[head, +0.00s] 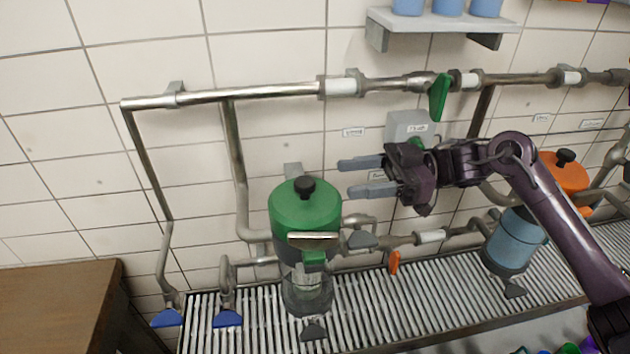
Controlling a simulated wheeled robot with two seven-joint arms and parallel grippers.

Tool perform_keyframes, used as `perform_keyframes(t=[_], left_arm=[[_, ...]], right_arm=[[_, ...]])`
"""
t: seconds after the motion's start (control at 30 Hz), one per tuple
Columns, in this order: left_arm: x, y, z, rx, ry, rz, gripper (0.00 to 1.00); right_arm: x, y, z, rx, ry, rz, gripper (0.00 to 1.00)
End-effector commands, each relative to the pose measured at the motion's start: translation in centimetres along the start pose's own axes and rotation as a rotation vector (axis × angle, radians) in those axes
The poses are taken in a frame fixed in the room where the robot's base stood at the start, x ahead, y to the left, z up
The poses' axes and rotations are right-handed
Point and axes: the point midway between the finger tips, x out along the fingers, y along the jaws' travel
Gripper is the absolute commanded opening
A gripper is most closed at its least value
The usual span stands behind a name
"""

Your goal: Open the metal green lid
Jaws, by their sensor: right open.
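The metal green lid (290,212) sits shut on top of a grey pump canister (307,290) with a clear lower section, left of centre. A black knob (304,188) stands on the lid's top. A metal handle bar (313,237) and a green latch piece (314,257) are on its front. My right gripper (362,178) comes in from the right with its two grey fingers pointing left. It is open and empty, right of the lid and apart from it in the picture. My left gripper is not in view.
A blue canister with an orange lid (563,172) stands at the right. Metal pipes (240,95) run along the tiled wall, with a green valve handle (439,97) above my gripper. A slatted metal grate (380,310) lies below. A wooden table (55,300) is at the lower left.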

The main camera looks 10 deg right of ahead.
Motion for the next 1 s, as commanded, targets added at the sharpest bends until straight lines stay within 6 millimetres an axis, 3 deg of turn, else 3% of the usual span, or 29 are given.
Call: perform_keyframes(t=[0.1,0.4,0.77,1.0], left_arm=[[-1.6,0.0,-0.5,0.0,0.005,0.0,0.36],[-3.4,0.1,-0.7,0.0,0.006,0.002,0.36],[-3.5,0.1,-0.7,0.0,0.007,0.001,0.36],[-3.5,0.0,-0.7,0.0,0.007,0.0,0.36]], right_arm=[[2.0,-0.1,-0.6,0.002,0.003,-0.004,0.51],[6.1,-0.1,-0.4,0.001,0.001,-0.002,0.51],[6.8,-0.1,-0.1,0.0,0.0,0.0,0.51],[6.8,-0.1,-0.1,0.0,0.0,0.0,0.21]])
